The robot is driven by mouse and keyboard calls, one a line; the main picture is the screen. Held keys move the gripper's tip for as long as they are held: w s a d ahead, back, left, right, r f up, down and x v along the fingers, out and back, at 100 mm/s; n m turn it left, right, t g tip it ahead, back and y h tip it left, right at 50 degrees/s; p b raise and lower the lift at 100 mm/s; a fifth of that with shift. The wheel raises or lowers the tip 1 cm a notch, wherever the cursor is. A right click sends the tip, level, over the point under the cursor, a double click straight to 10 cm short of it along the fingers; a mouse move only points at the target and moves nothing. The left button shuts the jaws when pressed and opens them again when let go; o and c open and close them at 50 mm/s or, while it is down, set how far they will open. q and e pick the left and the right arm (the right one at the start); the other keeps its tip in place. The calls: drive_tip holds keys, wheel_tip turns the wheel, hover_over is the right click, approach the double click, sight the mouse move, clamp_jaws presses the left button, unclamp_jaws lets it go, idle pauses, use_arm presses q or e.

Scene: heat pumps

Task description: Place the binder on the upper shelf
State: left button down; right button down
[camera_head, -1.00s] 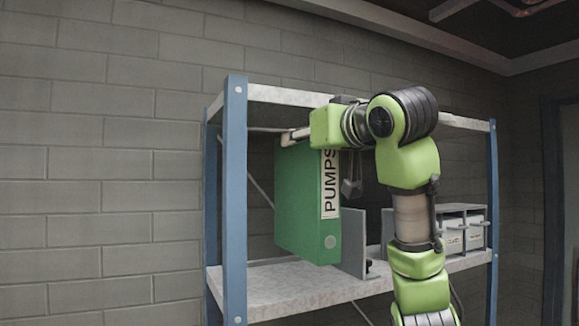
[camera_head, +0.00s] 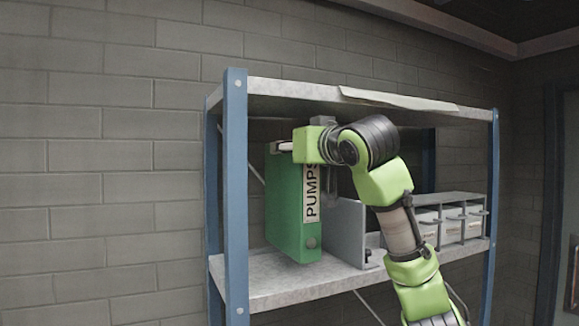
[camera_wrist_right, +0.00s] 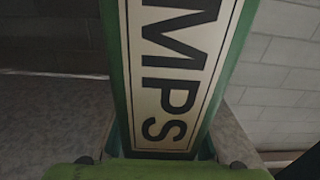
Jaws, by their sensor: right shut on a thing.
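The green binder (camera_head: 287,205), labelled PUMPS, is upright in the left bay of the rack, between its top board and the shelf (camera_head: 275,282) below. Its bottom is close over that shelf; I cannot tell whether it touches. My right gripper (camera_head: 287,146) is shut on the binder near its upper end, and its fingers are mostly hidden. In the right wrist view the binder's spine and label (camera_wrist_right: 178,75) fill the middle, close to the gripper (camera_wrist_right: 160,158). My left gripper is not in view.
A grey divider (camera_head: 346,230) stands just right of the binder. A grey organiser with white boxes (camera_head: 452,224) is further right. A blue post (camera_head: 235,200) is at the front left. The rack's top board (camera_head: 290,93) passes above my wrist.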

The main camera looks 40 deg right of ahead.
sight(311, 168)
drive_tip(key=shift+f, duration=1.4)
drive_tip(key=shift+w+d+f+p, duration=0.1)
drive_tip(key=shift+f+p, duration=0.3)
drive_tip(key=shift+f, duration=0.1)
drive_tip(key=c, duration=1.5)
unclamp_jaws()
drive_tip(key=shift+w+f, duration=0.1)
drive_tip(key=shift+f, duration=0.05)
drive_tip(key=shift+o, duration=0.2)
drive_tip(key=shift+s+a, duration=0.2)
drive_tip(key=shift+s, duration=0.1)
drive_tip(key=b+v, duration=0.4)
drive_tip(key=v, duration=0.7)
drive_tip(key=shift+s, duration=0.25)
